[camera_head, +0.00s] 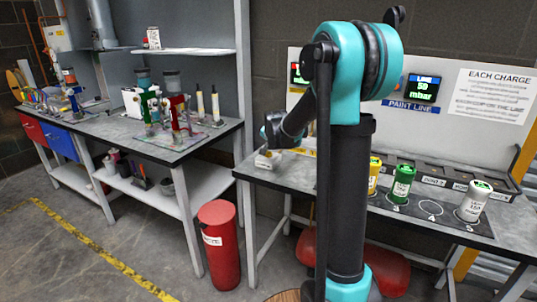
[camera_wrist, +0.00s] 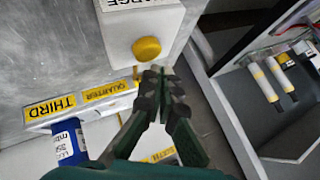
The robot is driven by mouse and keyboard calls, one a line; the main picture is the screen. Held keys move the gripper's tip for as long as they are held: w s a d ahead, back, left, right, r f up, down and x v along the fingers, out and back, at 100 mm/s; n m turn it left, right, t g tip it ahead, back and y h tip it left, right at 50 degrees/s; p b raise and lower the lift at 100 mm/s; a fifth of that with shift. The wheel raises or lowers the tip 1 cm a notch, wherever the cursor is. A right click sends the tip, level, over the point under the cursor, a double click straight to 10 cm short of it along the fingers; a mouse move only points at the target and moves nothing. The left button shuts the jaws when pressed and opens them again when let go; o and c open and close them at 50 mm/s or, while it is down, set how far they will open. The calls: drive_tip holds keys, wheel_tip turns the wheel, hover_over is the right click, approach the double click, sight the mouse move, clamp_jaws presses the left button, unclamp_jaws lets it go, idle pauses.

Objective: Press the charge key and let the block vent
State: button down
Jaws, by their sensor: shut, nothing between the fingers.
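The charge key is a round yellow button (camera_wrist: 147,49) on a white box (camera_wrist: 165,20) whose partly cut-off label ends in "ARGE". My gripper (camera_wrist: 158,74) has its dark fingertips together, just below and right of the button in the wrist view. I cannot tell whether they touch it. A pale block with yellow labels "THIRD" (camera_wrist: 50,108) and "QUARTER" (camera_wrist: 107,92) lies beside it, with a blue canister (camera_wrist: 70,140) below the labels. In the head view my arm hides much of this area. A lit display (camera_head: 424,88) there reads "LINE 50 mbar", above a "PAINT LINE" label.
On the right bench (camera_head: 415,222), a yellow canister (camera_head: 374,177), a green one (camera_head: 402,186) and a white one (camera_head: 474,202) stand on a dark marked mat. A red bin (camera_head: 219,250) stands on the floor between the benches. The left bench (camera_head: 120,138) carries bottles and tools.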

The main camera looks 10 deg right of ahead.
sight(269, 154)
drive_tip(key=shift+r, duration=2.55)
drive_tip(key=s+d+f+n+g, duration=0.1)
drive_tip(key=s+f+n, duration=0.2)
drive_tip(key=s, duration=1)
drive_tip(key=s+d+f+n+g, duration=0.1)
drive_tip(key=s+f+n+g, duration=0.1)
drive_tip(key=s+f, duration=0.7)
drive_tip(key=s+d+f+n+g, duration=0.2)
drive_tip(key=s+f+n, duration=0.2)
drive_tip(key=s, duration=1.5)
wheel_tip(269, 154, down, 2)
drive_tip(key=shift+f, duration=0.2)
